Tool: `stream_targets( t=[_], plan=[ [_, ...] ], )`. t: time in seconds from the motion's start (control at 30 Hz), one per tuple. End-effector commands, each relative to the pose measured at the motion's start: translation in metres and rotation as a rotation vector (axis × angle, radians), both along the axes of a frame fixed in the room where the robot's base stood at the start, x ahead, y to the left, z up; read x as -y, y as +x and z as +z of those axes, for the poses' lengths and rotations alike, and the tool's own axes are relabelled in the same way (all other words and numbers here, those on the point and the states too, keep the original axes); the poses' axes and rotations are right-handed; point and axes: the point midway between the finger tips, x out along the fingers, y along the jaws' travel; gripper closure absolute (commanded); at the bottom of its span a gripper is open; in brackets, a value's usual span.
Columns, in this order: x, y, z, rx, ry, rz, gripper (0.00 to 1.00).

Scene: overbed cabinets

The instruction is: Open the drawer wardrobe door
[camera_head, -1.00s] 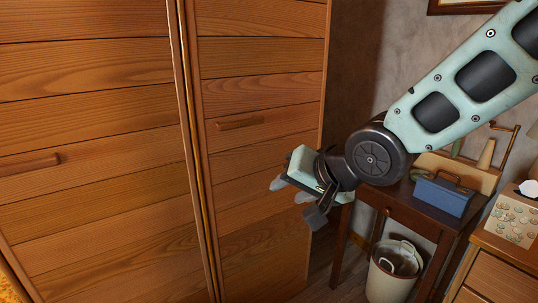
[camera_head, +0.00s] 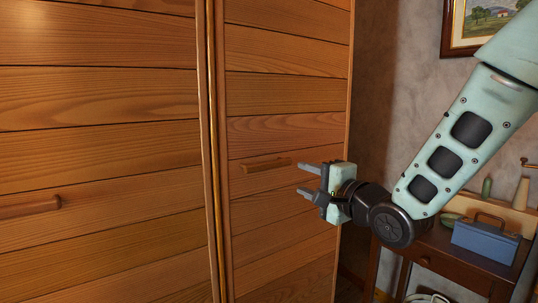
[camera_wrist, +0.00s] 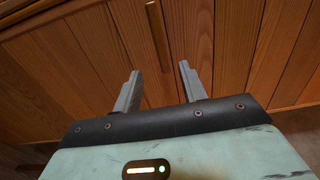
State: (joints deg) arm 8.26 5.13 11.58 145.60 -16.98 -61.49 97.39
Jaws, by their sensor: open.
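The wooden wardrobe has two plank-faced doors. The right door (camera_head: 283,99) is narrow in view and looks shut, with a short wooden bar handle (camera_head: 267,165). The left door (camera_head: 97,103) also has a bar handle (camera_head: 30,207). My gripper (camera_head: 308,179) is open and empty, just right of the right door's handle, its fingers pointing left toward it. In the wrist view my two fingers (camera_wrist: 157,80) stand apart, and a bar handle (camera_wrist: 157,35) lies ahead, between and beyond the fingertips. No contact with it shows.
Right of the wardrobe stands a small dark table (camera_head: 437,262) with a blue toolbox (camera_head: 487,238) on it. A pale bin (camera_head: 428,298) is partly cut off at the bottom edge. A framed picture (camera_head: 486,22) hangs on the wall. The space before the doors is clear.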

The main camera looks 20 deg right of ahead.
Motion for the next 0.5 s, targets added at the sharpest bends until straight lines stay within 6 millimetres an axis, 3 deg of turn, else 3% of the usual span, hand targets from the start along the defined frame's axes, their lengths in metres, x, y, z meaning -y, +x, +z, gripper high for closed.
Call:
stream_targets(
  t=[0.5],
  plan=[
    [-0.01,0.029,0.005,-0.005,0.0,-0.001,0.58]
  ],
)
